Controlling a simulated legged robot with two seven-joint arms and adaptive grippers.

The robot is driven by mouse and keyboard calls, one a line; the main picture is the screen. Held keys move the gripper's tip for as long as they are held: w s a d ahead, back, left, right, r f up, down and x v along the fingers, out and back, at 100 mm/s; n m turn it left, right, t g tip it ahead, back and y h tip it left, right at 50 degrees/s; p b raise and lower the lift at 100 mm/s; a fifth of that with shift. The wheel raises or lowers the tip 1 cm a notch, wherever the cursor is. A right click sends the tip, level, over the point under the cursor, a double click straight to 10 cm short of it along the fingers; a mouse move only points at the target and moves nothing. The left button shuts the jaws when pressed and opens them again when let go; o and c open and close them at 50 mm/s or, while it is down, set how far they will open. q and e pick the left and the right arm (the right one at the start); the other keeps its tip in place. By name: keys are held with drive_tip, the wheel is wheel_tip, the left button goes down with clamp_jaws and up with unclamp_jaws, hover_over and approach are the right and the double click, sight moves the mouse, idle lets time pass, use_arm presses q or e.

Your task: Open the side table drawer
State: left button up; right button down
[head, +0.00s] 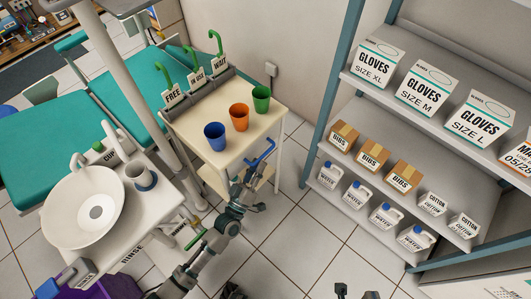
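The cream side table (200,128) stands in the middle of the head view. A bent blue handle (263,153) sticks out from its near right side, below the tabletop. The drawer front is seen steeply from above and is partly hidden, and I see no clear gap at it. My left gripper (256,191) is just below the handle, with its fingers spread. It appears empty, and I cannot tell whether a finger touches the handle.
Blue (215,136), orange (239,117) and green (261,98) cups stand on the tabletop beside labelled hooks. A sink unit (95,212) stands at left, near my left arm. Shelves (400,145) with boxes and bottles stand at right. Tiled floor (300,235) between is clear.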

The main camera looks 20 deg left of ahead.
sight(264, 154)
use_arm(q)
drive_tip(key=shift+b+x, duration=0.35)
drive_tip(key=shift+x, duration=2)
clamp_jaws()
